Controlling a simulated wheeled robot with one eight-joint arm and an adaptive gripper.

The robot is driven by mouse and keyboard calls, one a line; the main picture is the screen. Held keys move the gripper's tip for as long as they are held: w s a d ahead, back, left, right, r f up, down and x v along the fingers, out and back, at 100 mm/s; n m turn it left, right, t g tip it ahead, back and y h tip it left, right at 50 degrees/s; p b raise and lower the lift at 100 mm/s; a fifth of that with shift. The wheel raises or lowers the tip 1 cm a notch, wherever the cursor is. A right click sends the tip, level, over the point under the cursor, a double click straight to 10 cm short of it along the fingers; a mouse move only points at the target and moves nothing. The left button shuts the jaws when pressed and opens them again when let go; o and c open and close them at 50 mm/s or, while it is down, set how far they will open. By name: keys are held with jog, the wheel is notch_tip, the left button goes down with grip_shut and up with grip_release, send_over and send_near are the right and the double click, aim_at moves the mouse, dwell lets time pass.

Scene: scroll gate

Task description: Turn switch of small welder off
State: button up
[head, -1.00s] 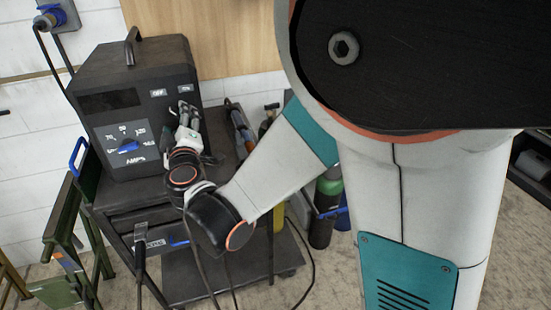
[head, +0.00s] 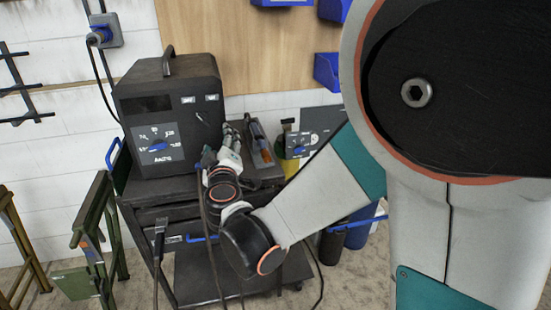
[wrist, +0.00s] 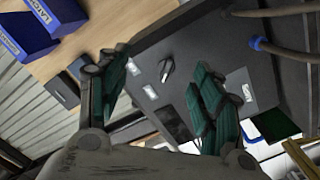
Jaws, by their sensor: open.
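The small welder (head: 167,110) is a dark box with a top handle, standing on a dark cart. Its switch (head: 200,118) is a small lever on the right of the front panel, below two small white labels (head: 187,99). The lever lies tilted, upper end to the left; the label text is too blurred to read. In the wrist view the switch (wrist: 165,70) shows uncovered between my fingers, apart from them. My gripper (wrist: 160,68) is open and empty, facing the panel. In the head view my gripper (head: 227,138) is below and right of the switch.
A blue dial (head: 157,146) is on the panel's lower left. The cart (head: 150,192) carries cables and a torch-like tool (head: 260,145) right of my gripper. Blue bins (head: 327,70) hang on the wall. A green stand (head: 92,230) is left of the cart.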

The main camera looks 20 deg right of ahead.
jog(key=s+d+m+g+h, duration=0.1)
jog(key=d+m+g+h, duration=0.2)
jog(key=d, duration=0.7)
jog(key=s+d+f+m+g+b, duration=0.2)
jog(key=s+d, duration=0.5)
jog(key=s, duration=0.5)
jog(key=shift+s+d+f+m+g, duration=0.15)
jog(key=shift+s+f+m+g, duration=0.15)
jog(key=shift+f+m+g, duration=0.55)
jog(key=shift+r+m, duration=0.2)
jog(key=shift+m, duration=0.05)
jog(key=s+a+f+g+y, duration=0.2)
jog(key=s, duration=0.6)
jog(key=s+a+f+g+y, duration=0.2)
jog(key=s+f, duration=0.1)
jog(key=s, duration=0.6)
jog(key=shift+s+a+m+y, duration=0.15)
jog(key=shift+a+m+y, duration=0.1)
jog(key=shift+m+y, duration=0.15)
